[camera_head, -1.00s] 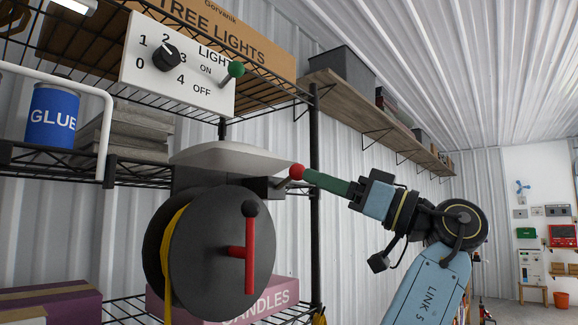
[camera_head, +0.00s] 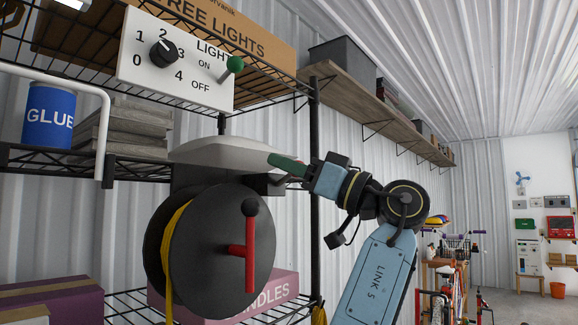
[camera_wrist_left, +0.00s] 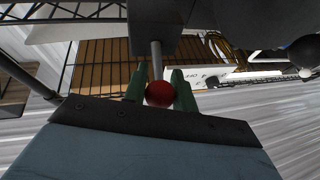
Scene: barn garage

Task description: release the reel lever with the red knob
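My left gripper (camera_head: 287,163), with green fingers, reaches in from the right to the reel lever (camera_head: 292,179), on the right of the reel's mount. In the left wrist view the lever's red knob (camera_wrist_left: 159,94) sits between the two fingers of my left gripper (camera_wrist_left: 159,88), with almost no gap at either side. Whether the fingers press on it cannot be told. In the head view the fingers hide the knob. The dark reel (camera_head: 215,250) with yellow cord hangs under a grey mount and has a red crank with a black knob (camera_head: 250,207). My right gripper is not in view.
A wire shelf rack surrounds the reel. Above is a white lights panel (camera_head: 140,65) with a dial and a green-knobbed lever (camera_head: 235,65). A glue can (camera_head: 50,115) is at left. A candles box (camera_head: 281,291) is behind the reel. Open room lies to the right.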

